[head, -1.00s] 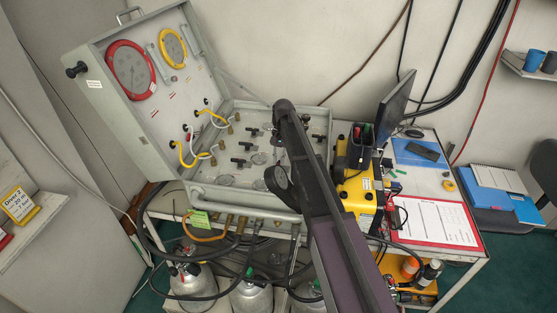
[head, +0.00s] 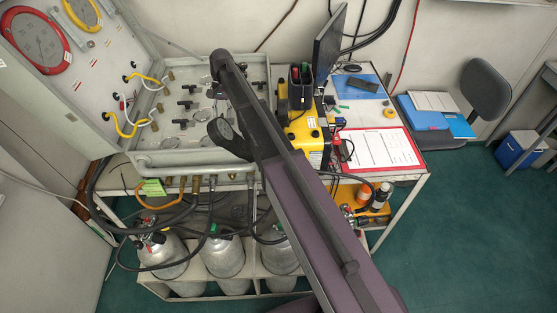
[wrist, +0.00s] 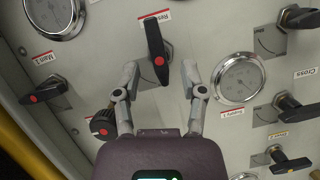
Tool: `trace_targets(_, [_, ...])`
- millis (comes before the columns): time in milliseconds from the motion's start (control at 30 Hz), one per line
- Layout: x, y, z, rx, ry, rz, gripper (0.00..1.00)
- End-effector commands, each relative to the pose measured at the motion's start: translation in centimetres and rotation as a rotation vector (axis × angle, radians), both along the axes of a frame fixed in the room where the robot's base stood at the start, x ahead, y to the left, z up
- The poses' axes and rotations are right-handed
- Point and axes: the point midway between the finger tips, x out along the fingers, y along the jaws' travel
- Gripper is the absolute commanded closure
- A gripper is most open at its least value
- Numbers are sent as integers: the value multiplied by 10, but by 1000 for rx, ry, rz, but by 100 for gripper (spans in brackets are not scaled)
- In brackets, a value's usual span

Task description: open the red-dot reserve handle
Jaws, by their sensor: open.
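In the wrist view the reserve handle (wrist: 155,45) is a black bar with a red dot, under a label starting "Res". It stands nearly upright in the picture on the grey panel (wrist: 105,32). My gripper (wrist: 160,75) is open, one finger on each side of the handle's lower end, with a visible gap on both sides. Whether the fingertips are level with the handle in depth is unclear.
The Main 1 handle (wrist: 42,90), also red-dotted, sits left. A gauge (wrist: 239,79) is close on the right. More black handles, including Cross (wrist: 298,108), lie further right. A yellow case (head: 308,140) stands beside the panel.

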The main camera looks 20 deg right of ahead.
Motion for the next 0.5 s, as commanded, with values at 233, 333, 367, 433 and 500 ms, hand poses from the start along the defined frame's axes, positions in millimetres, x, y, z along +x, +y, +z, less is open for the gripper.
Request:
trace_targets(233, [-3,-2,0,1,1,-173,46])
trace_targets(333, [-3,-3,0,0,0,-246,46])
trace_targets(367, [-3,-4,0,1,-1,-267,46])
trace_targets(433, [-4,-4,0,1,1,-316,46])
trace_targets(500, [-4,-5,0,1,0,-365,46])
